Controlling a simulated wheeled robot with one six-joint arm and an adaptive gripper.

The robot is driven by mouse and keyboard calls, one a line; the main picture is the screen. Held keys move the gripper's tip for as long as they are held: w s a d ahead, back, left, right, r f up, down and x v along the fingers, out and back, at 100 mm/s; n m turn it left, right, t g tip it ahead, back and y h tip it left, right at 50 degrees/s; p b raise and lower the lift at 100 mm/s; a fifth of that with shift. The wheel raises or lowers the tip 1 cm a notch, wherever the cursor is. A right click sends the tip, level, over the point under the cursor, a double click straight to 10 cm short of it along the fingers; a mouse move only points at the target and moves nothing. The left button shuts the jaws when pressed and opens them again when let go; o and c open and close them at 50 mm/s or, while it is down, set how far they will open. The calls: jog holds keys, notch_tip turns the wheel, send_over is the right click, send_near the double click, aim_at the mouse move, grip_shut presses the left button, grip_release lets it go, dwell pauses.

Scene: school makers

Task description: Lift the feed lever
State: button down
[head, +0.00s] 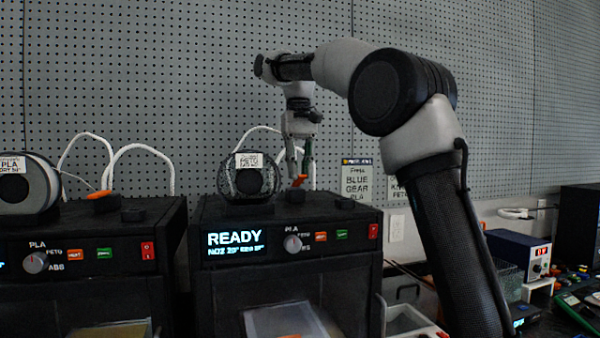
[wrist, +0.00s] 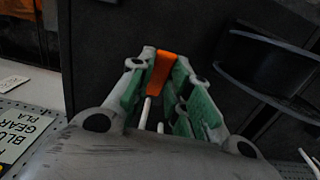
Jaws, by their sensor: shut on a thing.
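The feed lever is the small orange piece (head: 299,181) on top of the right-hand black printer (head: 213,212). My gripper (head: 299,176) points down at it from above, with its fingers around it. In the wrist view the orange lever (wrist: 161,70) stands between the green-padded fingertips of my gripper (wrist: 163,80), which are shut on it. Part of the lever is hidden by the fingers. The printer's display (head: 236,241) reads READY.
A second black printer (head: 100,215) with its own orange lever (head: 99,195) stands at the left. A filament spool (head: 249,178) is just left of my gripper, and white tubes (head: 172,165) arch behind. A Blue Gear sign (head: 357,184) and a pegboard wall (head: 200,60) are behind.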

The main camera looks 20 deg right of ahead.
jog(key=shift+w+r+g, duration=0.15)
jog(key=shift+g, duration=0.15)
jog(key=c, duration=1.3)
grip_release()
